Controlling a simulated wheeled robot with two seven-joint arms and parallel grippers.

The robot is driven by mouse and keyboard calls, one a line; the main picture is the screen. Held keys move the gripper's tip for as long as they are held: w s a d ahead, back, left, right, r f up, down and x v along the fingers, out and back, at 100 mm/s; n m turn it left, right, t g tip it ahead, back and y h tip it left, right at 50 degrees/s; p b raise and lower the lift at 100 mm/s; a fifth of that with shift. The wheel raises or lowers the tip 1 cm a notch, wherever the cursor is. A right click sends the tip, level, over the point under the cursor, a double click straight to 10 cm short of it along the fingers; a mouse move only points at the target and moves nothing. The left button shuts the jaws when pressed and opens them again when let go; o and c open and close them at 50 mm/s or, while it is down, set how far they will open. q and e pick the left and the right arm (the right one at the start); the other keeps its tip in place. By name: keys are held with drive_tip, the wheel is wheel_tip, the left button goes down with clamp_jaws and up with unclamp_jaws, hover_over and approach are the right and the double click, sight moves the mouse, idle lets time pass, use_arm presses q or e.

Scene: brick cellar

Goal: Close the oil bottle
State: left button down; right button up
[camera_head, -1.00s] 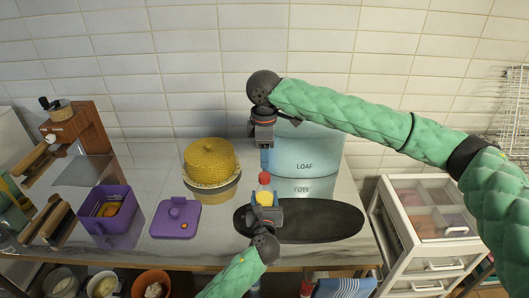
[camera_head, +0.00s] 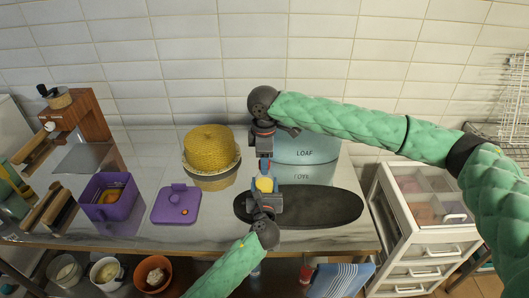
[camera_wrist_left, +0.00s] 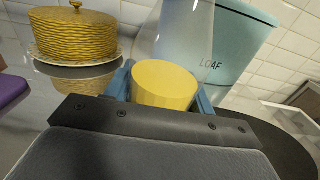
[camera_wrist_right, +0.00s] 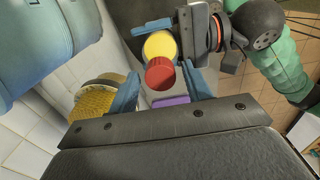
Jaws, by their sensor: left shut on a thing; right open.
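The oil bottle (camera_head: 264,184) shows yellow oil low down and stands upright over the black oval board. My left gripper (camera_head: 264,193) is shut around its lower part; in the left wrist view the bottle (camera_wrist_left: 166,84) is clear above the oil and its top is out of frame. My right gripper (camera_head: 265,156) is open just above the bottle, coming from behind. In the right wrist view the red cap (camera_wrist_right: 160,74) lies between its open fingers, in line with the bottle (camera_wrist_right: 158,45). The head view hides the cap. I cannot tell how firmly it sits.
The blue LOAF bin (camera_head: 310,150) stands close behind my right gripper. The black board (camera_head: 320,206) lies under the bottle. A yellow cake dome (camera_head: 209,148), a purple lid (camera_head: 176,205) and a purple box (camera_head: 120,203) stand to the left; a white drawer unit (camera_head: 425,205) stands right.

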drive_tip(key=shift+f, duration=0.15)
clamp_jaws()
idle(0.4)
drive_tip(key=shift+m, duration=0.9)
drive_tip(key=shift+o, duration=0.3)
unclamp_jaws()
